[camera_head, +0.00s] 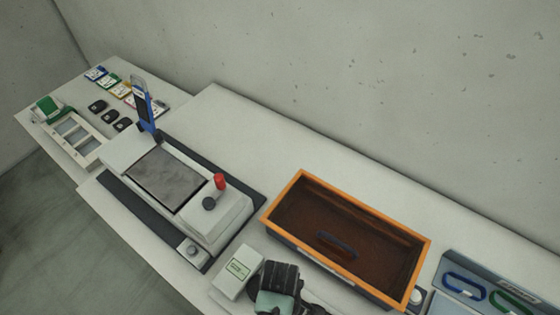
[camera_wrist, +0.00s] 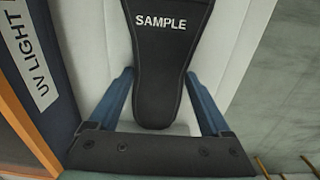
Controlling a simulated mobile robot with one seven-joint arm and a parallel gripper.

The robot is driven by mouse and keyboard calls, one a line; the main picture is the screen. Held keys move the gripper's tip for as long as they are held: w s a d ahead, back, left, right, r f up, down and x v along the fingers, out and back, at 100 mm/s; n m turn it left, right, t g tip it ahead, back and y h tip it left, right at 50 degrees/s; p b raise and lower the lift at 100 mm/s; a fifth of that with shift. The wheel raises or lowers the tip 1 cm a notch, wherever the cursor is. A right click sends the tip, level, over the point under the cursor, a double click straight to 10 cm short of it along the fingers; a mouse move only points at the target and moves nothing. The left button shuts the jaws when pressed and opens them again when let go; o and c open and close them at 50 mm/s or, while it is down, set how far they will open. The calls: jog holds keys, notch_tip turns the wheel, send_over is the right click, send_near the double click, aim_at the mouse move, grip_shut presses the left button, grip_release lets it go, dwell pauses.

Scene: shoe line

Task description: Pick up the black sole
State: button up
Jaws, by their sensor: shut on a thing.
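The black sole (camera_wrist: 160,60) fills the upper middle of the wrist view, with white "SAMPLE" lettering across it. Its narrow end points toward my gripper's palm. My gripper (camera_wrist: 158,85) has one blue finger on each side of the sole and is shut on it. Pale surface shows around the sole; I cannot tell whether the sole touches it. In the head view, my gripper (camera_head: 278,288) is at the bottom, in front of the orange-rimmed bin, and its fingers and the held sole are hidden or unclear.
The orange-rimmed bin (camera_head: 365,204) holds a dark oval item (camera_head: 336,245). A machine with a red knob (camera_head: 219,181) is farther left.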

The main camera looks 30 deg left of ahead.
grip_shut()
jog(key=shift+r, duration=0.1)
jog(key=shift+r, duration=0.1)
